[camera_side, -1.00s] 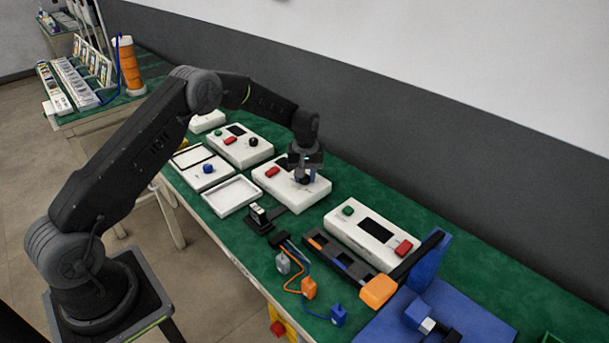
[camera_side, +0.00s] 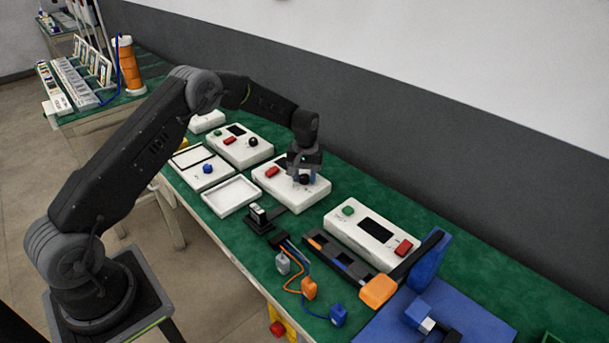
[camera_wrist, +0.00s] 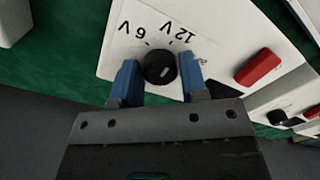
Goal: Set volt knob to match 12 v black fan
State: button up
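The black volt knob (camera_wrist: 159,67) sits on top of a white box (camera_side: 272,186) and shows between my fingers in the wrist view. Its pale pointer mark is small, and the labels "6 V" and "12 V" are printed beside it, upside down in this view. My gripper (camera_wrist: 160,82) is open, with one blue fingertip on each side of the knob and gaps showing between. In the side view my gripper (camera_side: 304,177) is low over the right part of the box, with the knob (camera_side: 304,180) between the fingers. I cannot pick out the black fan for sure.
A red button (camera_wrist: 258,66) is on the same box. A small black device (camera_side: 260,218) stands in front of it. Another white box with a dark screen (camera_side: 376,229) is to the right, and a white tray (camera_side: 231,196) to the left.

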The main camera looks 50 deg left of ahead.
aim_at(305, 176)
jog(key=o, duration=0.3)
notch_tip(305, 176, up, 14)
jog(key=shift+w+d+f, duration=0.1)
jog(key=shift+d, duration=0.05)
dwell(0.4)
